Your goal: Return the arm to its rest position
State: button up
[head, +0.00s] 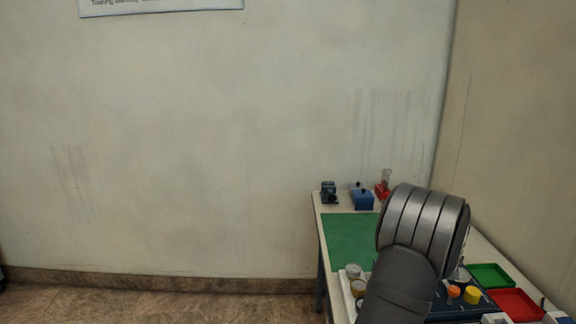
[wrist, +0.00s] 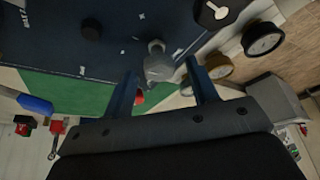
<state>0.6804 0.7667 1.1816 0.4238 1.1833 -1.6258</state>
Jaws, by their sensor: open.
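In the wrist view my gripper (wrist: 161,70) has its two dark blue fingers spread apart. A grey metal fitting (wrist: 158,66) shows between and beyond the fingertips, and no finger is seen closed on it. A small red part (wrist: 139,97) shows behind the fingers. In the head view my grey arm covers the right part of the bench, and the gripper itself is hidden. A dark blue panel (wrist: 80,50) with small white labels fills the upper left of the wrist view.
Round gauges (wrist: 263,38) lie at the right of the wrist view. The bench carries a green mat (head: 345,238), a green tray (head: 490,276), a red tray (head: 516,305), an orange-yellow knob (head: 472,294) and a blue box (head: 362,199) at the back. Open floor lies left of the bench.

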dwell(0.3)
jog(key=v, duration=1.8)
jog(key=x, duration=1.7)
jog(key=shift+a+f, duration=0.1)
jog(key=shift+f, duration=0.2)
jog(key=shift+w+a+f+m, duration=0.1)
jog(key=shift+w+f+m, duration=0.1)
jog(key=shift+m, duration=0.1)
jog(key=m+h, duration=0.1)
jog(key=m, duration=0.2)
jog(key=shift+s+t, duration=0.15)
jog(key=shift+t, duration=0.25)
jog(key=m+h, duration=0.1)
jog(key=m, duration=0.3)
jog(key=shift+a+m+t+h, duration=0.15)
jog(key=shift+m+t+h, duration=0.15)
jog(key=shift+h, duration=0.1)
jog(key=shift+a+m+h, duration=0.1)
jog(key=shift+m+h, duration=0.7)
jog(key=shift+m, duration=1.2)
jog(key=shift+a+m+g+h, duration=0.1)
jog(key=shift+m+g+h, duration=0.45)
jog(key=shift+m, duration=1.35)
